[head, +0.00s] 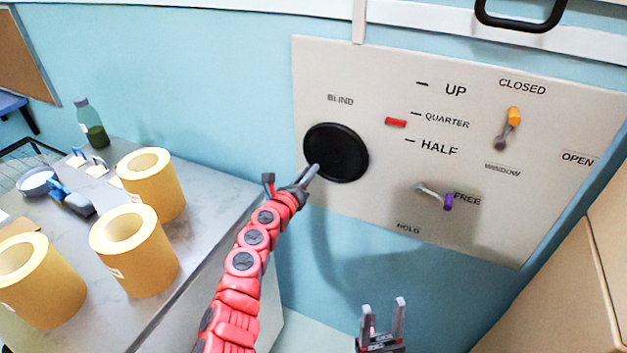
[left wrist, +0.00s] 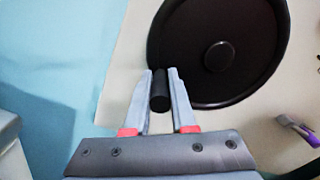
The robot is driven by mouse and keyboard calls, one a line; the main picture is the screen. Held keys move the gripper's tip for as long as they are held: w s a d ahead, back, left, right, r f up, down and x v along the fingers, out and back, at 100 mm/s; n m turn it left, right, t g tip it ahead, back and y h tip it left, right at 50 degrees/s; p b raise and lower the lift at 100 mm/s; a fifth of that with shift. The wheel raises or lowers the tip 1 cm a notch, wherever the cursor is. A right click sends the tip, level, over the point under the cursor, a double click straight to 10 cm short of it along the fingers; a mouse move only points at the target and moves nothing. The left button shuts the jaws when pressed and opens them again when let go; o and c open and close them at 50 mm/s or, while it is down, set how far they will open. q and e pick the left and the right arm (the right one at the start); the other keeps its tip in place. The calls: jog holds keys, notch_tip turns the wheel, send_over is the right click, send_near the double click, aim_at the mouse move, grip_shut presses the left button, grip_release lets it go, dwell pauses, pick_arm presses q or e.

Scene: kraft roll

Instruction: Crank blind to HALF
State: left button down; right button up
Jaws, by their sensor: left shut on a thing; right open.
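The blind crank is a black disc (head: 336,152) on the wall panel under the word BLIND. It also shows in the left wrist view (left wrist: 240,50) with a round hub. My left gripper (head: 311,174) is at the disc's lower left edge, shut on the black crank knob (left wrist: 160,90). The head view hardly shows the knob. A red marker (head: 396,122) sits between the QUARTER and HALF ticks, a little below QUARTER. The HALF label (head: 439,147) is lower right of it. My right gripper (head: 383,315) is open and empty below the panel.
The purple-tipped lever (head: 448,202) points to FREE. The orange-tipped window lever (head: 514,116) is near CLOSED. A counter at left holds several yellow rolls (head: 135,250) and a green bottle (head: 92,125). A tan cabinet (head: 555,290) stands at lower right.

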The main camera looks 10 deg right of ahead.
pick_arm(q)
jog(key=shift+w+a+r+m, duration=0.3)
jog(key=shift+a+r+m, duration=0.25)
jog(key=shift+m, duration=0.45)
jog(key=shift+d+r, duration=0.1)
jog(key=c, duration=0.8)
grip_release()
jog(key=shift+o, duration=0.2)
jog(key=shift+s, duration=0.1)
jog(key=shift+s+a, duration=0.35)
jog(key=shift+s, duration=0.05)
jog(key=p+v, duration=0.6)
jog(key=v, duration=1)
